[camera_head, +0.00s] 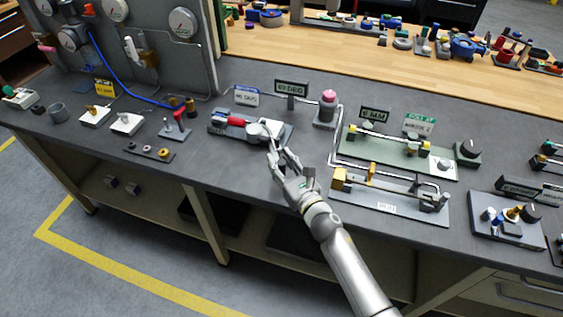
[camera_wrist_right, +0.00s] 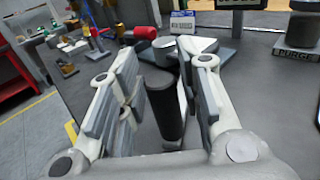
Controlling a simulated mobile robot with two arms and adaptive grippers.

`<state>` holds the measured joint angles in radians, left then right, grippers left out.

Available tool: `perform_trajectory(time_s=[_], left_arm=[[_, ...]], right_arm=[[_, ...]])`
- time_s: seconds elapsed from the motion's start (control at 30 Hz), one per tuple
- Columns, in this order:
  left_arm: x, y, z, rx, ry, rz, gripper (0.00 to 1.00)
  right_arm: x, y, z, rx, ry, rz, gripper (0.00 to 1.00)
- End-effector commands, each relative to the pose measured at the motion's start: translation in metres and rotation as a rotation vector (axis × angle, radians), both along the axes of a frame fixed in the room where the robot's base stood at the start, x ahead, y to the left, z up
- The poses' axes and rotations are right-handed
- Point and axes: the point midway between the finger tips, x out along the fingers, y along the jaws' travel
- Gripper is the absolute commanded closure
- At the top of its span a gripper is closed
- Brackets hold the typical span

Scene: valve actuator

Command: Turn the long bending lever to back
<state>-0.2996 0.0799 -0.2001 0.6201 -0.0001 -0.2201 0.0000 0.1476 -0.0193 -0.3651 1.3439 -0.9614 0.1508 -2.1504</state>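In the head view my right gripper (camera_head: 281,156) is at the front of a grey plate fixture (camera_head: 284,136) with a red handle (camera_head: 230,120) on its left and a round metal hub. In the right wrist view a dark, rounded bar (camera_wrist_right: 165,108), seemingly the lever's grip, stands between the two fingers of my right gripper (camera_wrist_right: 168,62). The fingers are apart, one on each side of it; I cannot tell whether either touches it. The red handle (camera_wrist_right: 147,33) and a metal cylinder show beyond the fingertips. My left gripper is not in view.
A pink-topped post (camera_head: 327,108) and a dark sign (camera_head: 291,88) stand behind the fixture. To the right are a green-plated pipe rig (camera_head: 395,149) and a lower brass-and-steel rig (camera_head: 388,201). A small red-handled valve (camera_head: 177,126) is to the left.

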Motion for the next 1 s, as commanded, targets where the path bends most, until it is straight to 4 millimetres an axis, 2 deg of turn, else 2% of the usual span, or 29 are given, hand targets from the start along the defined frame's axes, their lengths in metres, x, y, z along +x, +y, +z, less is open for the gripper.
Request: perform_trajectory(time_s=[0.03, 0.2, 0.57, 0.77, 1.0], left_arm=[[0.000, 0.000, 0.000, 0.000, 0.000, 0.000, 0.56], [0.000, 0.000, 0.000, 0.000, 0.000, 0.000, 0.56], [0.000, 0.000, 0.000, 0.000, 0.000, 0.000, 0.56], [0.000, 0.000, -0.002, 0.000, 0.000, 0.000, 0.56], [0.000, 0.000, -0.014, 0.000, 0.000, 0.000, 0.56]], right_arm=[[0.000, 0.000, 0.000, 0.000, 0.000, 0.000, 0.78], [0.000, 0.000, 0.000, 0.000, 0.000, 0.000, 1.00], [0.002, -0.005, 0.000, -0.003, -0.004, 0.020, 1.00], [0.007, -0.021, 0.000, -0.007, -0.007, 0.100, 1.00], [0.016, -0.045, -0.002, -0.004, -0.002, 0.124, 1.00]])
